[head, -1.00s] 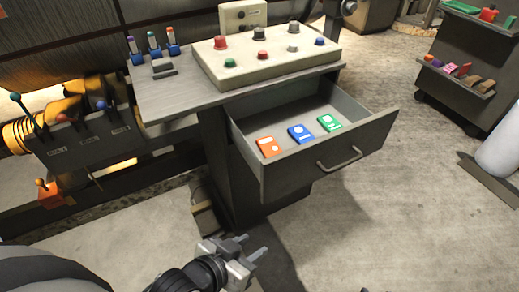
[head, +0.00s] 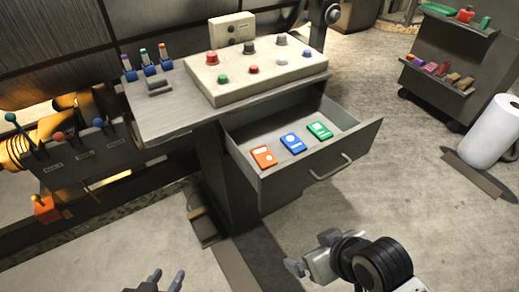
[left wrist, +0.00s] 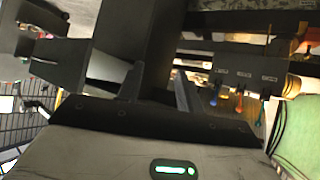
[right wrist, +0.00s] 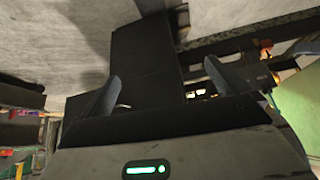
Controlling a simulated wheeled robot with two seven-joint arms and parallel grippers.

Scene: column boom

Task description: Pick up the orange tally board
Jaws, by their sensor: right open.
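The orange tally board (head: 263,157) lies flat at the left end of the open drawer (head: 318,175), beside the blue board (head: 293,143) and the green board (head: 319,130). My left gripper (head: 166,281) is at the bottom edge of the head view, well below and left of the drawer; its fingers stand apart with nothing between them. My right gripper (head: 308,256) is open and empty, in front of and below the drawer. Its spread fingers also show in the right wrist view (right wrist: 162,86). I cannot make out the orange board in either wrist view.
The drawer sits under a desk (head: 170,113) carrying a button panel (head: 258,78). A lever box (head: 90,150) stands at the left. A dark shelf cart (head: 440,85) and a white roll (head: 490,133) stand at the right. The floor before the drawer is clear.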

